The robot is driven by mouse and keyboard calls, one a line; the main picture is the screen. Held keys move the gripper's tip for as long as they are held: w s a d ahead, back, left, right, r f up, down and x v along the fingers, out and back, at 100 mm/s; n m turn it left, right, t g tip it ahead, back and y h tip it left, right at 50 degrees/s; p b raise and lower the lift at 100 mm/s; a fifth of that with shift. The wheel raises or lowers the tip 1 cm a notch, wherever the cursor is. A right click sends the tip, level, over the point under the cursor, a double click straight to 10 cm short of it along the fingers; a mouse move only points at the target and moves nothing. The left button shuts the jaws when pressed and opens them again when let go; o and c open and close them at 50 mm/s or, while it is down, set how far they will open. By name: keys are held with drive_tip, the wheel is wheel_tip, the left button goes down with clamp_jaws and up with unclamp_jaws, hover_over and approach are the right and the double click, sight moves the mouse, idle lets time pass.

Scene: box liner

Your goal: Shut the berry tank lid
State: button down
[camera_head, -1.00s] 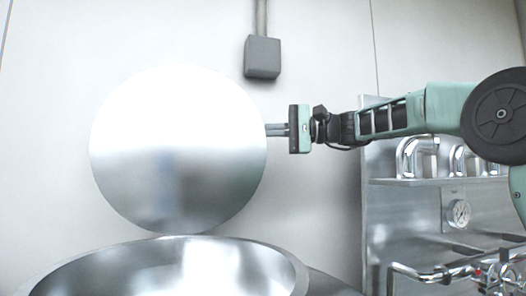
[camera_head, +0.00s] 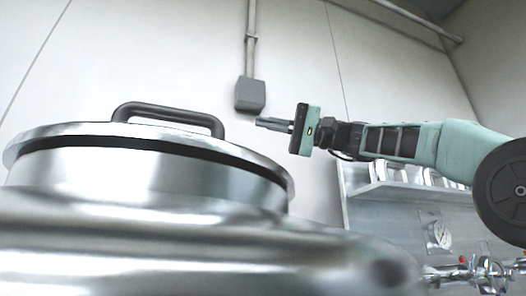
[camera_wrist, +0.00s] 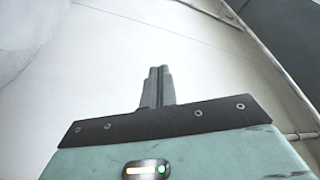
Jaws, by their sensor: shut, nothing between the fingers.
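The berry tank (camera_head: 130,172) is a shiny steel vessel filling the lower left of the head view. Its round steel lid (camera_head: 75,130) lies over the opening, with a dark arched handle (camera_head: 168,113) on top. A dark band shows under the lid's rim at the front and right; I cannot tell whether the lid is fully seated. My gripper (camera_head: 259,123) is to the right of the handle, apart from the lid, pointing left. Its fingers are together and empty, as the wrist view (camera_wrist: 158,73) also shows. The tank's inside is hidden.
A grey box with a conduit (camera_head: 250,95) is on the wall behind my gripper. A steel panel with a gauge (camera_head: 439,235), pipes and a valve (camera_head: 488,268) stands at the right. The space above the lid looks clear.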

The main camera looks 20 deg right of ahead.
drive_tip(key=s+f+n+g+y+b, duration=0.2)
drive_tip(key=s+f+n+b, duration=0.6)
drive_tip(key=b, duration=1)
drive_tip(key=shift+s+f+n+g, duration=0.4)
drive_tip(key=shift+s+f+g, duration=0.1)
drive_tip(key=shift+s+f, duration=0.2)
drive_tip(key=shift+d+f, duration=0.1)
